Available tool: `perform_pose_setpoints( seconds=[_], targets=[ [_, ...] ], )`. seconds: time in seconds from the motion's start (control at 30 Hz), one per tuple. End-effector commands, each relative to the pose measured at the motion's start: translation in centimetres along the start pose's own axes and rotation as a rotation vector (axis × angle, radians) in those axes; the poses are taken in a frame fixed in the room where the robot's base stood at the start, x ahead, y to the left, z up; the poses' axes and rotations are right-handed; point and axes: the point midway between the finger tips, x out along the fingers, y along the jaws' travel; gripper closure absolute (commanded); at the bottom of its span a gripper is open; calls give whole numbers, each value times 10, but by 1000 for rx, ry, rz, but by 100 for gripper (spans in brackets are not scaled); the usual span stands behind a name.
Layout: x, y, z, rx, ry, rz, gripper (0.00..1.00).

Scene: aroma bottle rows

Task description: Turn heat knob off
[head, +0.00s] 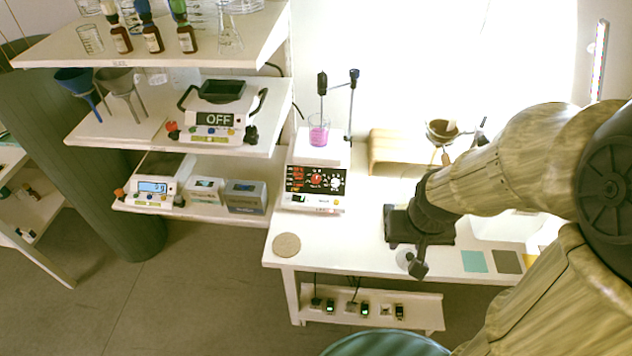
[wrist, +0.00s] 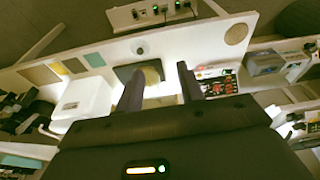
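A white heating stirrer (head: 300,157) stands on the white table with a black front panel. The panel has lit red digits, a red knob (head: 316,179) and a white knob (head: 336,183). Which knob sets heat is too small to read. A beaker with pink liquid (head: 318,135) sits on top. The stirrer also shows in the wrist view (wrist: 216,86), right of the fingers, partly covered by one. My gripper (head: 418,262) is to the right of the stirrer, apart from it. Its two fingers (wrist: 158,70) are spread with nothing held.
A round cork mat (head: 286,245) lies at the table's front left. A wooden block (head: 392,150) stands behind my gripper. Shelves on the left hold bottles, funnels and another device reading OFF (head: 217,119). Several small devices sit on the low shelf (head: 420,312).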

Motion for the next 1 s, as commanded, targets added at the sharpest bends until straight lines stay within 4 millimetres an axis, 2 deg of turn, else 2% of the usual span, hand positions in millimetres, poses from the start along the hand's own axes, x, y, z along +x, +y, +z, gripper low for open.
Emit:
perform_pose_setpoints(
  seconds=[0.13, 0.27, 0.5, 0.7, 1.0],
  targets=[
    [8, -1, -1, 16, 6, -1, 49],
    [35, -6, -8, 81, 28, -10, 49],
    [116, -31, -32, 330, 105, -89, 49],
    [176, -57, -56, 579, 159, -218, 49],
    [243, -99, -93, 987, 189, -504, 49]
  ],
)
